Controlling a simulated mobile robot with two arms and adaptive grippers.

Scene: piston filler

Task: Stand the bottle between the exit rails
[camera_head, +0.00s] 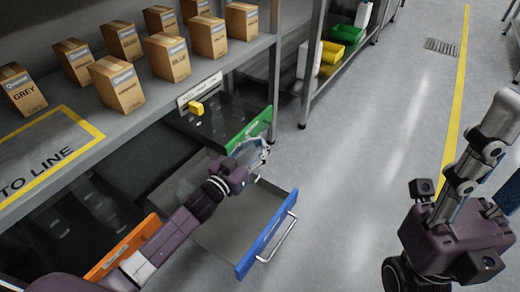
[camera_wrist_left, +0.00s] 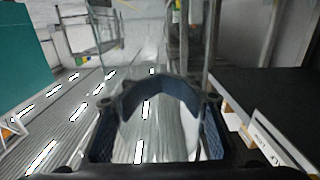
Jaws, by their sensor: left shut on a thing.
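My left gripper (camera_head: 262,152) is over the open blue-fronted drawer, close to the green-fronted one. In the left wrist view the gripper (camera_wrist_left: 160,95) is shut, its dark blue pads around a clear, pale thing (camera_wrist_left: 158,125) that appears to be the bottle. The bottle's outline is faint, so I cannot tell its tilt or where its base is. In the head view it does not show clearly. I cannot make out the exit rails with certainty in either view. My right gripper is outside the picture; only its arm and wrist show at the right.
Drawers with blue (camera_head: 262,240), green (camera_head: 250,130) and orange (camera_head: 122,248) fronts stand open below a shelf (camera_head: 120,120) bearing several cartons (camera_head: 117,84). A yellow block (camera_head: 197,108) is near a label strip. Yellow and green bins (camera_head: 346,33) stand farther back. The aisle floor is clear.

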